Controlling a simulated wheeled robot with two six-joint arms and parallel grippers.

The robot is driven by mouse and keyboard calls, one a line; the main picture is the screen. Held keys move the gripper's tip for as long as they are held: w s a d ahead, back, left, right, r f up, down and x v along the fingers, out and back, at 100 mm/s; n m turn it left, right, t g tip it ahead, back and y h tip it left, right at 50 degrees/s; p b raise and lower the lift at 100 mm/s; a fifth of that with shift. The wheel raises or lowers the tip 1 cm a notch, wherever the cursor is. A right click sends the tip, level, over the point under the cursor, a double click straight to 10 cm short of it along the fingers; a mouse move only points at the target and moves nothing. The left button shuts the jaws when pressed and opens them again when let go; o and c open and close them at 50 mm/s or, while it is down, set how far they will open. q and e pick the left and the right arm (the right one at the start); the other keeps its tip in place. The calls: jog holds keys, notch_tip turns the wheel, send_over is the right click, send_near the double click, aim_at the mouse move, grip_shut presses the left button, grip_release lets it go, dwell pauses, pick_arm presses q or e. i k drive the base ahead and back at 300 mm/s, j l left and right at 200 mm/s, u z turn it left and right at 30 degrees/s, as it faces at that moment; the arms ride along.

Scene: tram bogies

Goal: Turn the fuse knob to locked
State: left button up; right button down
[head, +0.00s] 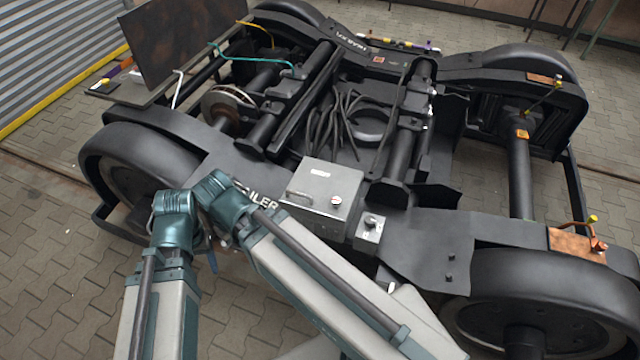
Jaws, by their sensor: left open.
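A small light-grey box (368,236) sits on the near side of the black bogie frame. It carries a small round knob (371,221), which I take to be the fuse knob; its setting is too small to read. A larger grey box (318,187) with a handle and a round fitting on its lid stands just to the left of it. My left gripper (211,260) is mostly hidden behind my arm links; only a narrow bluish part shows, well left of the knob and apart from it. No right gripper is in view.
My arm links cross the foreground just below the boxes. Black wheels (540,300) stand at both sides of the frame. A brown panel (185,42) stands at the back left, and loose black cables (343,120) lie mid-frame. Paving at the lower left is clear.

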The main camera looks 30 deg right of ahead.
aim_at(336, 201)
jog(key=l+z, duration=0.1)
jog(key=z, duration=0.3)
jog(key=i+l+z, duration=0.1)
jog(key=z, duration=0.7)
jog(key=i+z, duration=0.15)
jog(key=z, duration=0.25)
jog(key=l, duration=0.1)
